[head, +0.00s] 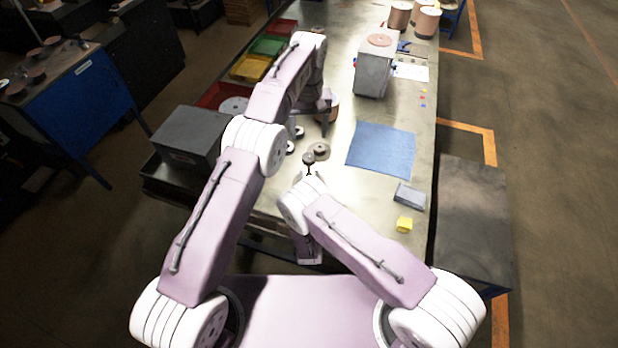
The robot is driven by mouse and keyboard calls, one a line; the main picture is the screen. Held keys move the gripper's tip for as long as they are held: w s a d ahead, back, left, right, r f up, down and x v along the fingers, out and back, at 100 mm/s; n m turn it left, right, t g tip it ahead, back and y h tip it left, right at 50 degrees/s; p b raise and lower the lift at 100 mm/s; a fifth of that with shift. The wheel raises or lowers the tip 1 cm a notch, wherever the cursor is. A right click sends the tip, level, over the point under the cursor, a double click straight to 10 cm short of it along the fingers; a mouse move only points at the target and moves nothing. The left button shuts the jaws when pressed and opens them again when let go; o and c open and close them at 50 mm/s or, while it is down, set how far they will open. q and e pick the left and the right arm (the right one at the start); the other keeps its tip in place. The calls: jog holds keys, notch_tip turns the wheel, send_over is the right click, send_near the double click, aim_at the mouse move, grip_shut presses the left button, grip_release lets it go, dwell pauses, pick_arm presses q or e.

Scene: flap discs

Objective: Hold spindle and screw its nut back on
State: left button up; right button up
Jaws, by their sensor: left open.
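My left gripper (325,128) points down over the table's left half, small and dark. My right gripper (309,172) is low in the middle, just beyond my right elbow, mostly hidden. A small dark round piece (308,158) is at its tips; I cannot tell whether it is gripped. A grey-brown round disc part (320,150) lies right beside that piece. Small dark and white round parts (298,132) lie to the left. I cannot make out which piece is the spindle or the nut.
A blue mat (381,148) lies right of the grippers. A grey box with a brown disc on top (374,75) stands beyond it. A grey block (410,197) and yellow block (404,224) sit near the right edge. Coloured bins (250,67) line the left edge.

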jog(key=s, duration=0.4)
jog(key=shift+s+b, duration=0.2)
jog(key=shift+b, duration=0.15)
